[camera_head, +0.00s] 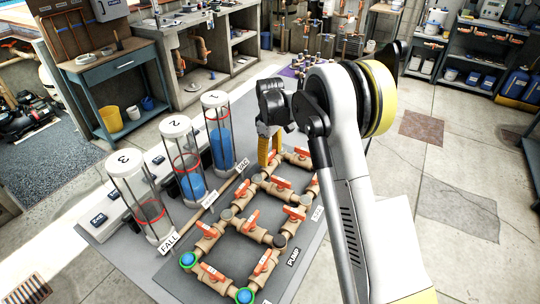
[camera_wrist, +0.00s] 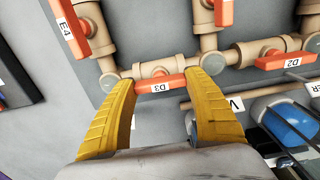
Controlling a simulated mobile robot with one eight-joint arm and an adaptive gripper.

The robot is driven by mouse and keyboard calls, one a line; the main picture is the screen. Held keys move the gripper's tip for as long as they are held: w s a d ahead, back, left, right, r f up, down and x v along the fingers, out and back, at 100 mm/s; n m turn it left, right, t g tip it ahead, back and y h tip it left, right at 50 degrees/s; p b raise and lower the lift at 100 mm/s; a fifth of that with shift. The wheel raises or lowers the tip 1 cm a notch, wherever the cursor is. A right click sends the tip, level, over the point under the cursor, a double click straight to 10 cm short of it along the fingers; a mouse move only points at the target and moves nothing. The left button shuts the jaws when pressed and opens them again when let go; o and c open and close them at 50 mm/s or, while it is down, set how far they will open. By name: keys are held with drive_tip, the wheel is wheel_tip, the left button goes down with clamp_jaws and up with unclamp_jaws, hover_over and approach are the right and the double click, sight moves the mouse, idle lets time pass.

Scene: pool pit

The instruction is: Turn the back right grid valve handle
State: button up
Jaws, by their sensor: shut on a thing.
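The valve grid (camera_head: 257,232) is tan pipework with orange handles on a grey panel. In the wrist view, the orange handle labelled D3 (camera_wrist: 160,88) lies between the yellow fingers of my gripper (camera_wrist: 160,80), one at each end of its bar. The gripper is shut on this handle. In the head view, my gripper (camera_head: 268,150) points down at the grid's far end, and the fingers and arm partly hide that end. Other handles, E4 (camera_wrist: 74,27) and D2 (camera_wrist: 284,62), show near the held one. I cannot tell from labels which is the back right handle.
Clear tubes marked 1 (camera_head: 220,140), 2 (camera_head: 183,165) and 3 (camera_head: 142,200) stand left of the grid. Shelves stand at the back right. The floor at right is clear.

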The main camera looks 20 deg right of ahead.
drive_tip(key=m, duration=0.4)
drive_tip(key=shift+m, duration=0.4)
drive_tip(key=m, duration=0.4)
drive_tip(key=shift+m, duration=0.3)
drive_tip(key=m, duration=0.4)
drive_tip(key=shift+m+p, duration=0.3)
drive_tip(key=shift+m, duration=1.8)
drive_tip(key=o, duration=1.2)
drive_tip(key=shift+r, duration=0.1)
